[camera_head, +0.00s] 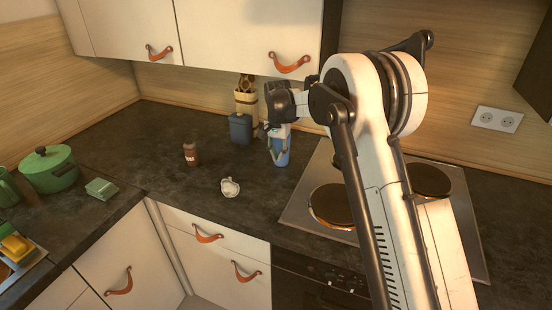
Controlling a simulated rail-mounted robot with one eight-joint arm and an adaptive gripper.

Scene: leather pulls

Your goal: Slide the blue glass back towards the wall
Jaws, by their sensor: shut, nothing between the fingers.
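The blue glass (283,160) stands upright on the dark countertop, just left of the hob. My gripper (276,154) points down at the glass, with its fingers in front of the near side and upper part of it. The fingers are shut with nothing held between them. They partly hide the glass, and I cannot tell whether they touch it. The wooden wall (190,84) rises behind the counter, with some counter between it and the glass.
A blue-grey container (240,128) and a utensil holder (246,102) stand left of and behind the glass. A brown jar (191,153) and small white pot (230,187) are further left. The hob (300,204) is to the right. White cabinets (245,35) overhang the back.

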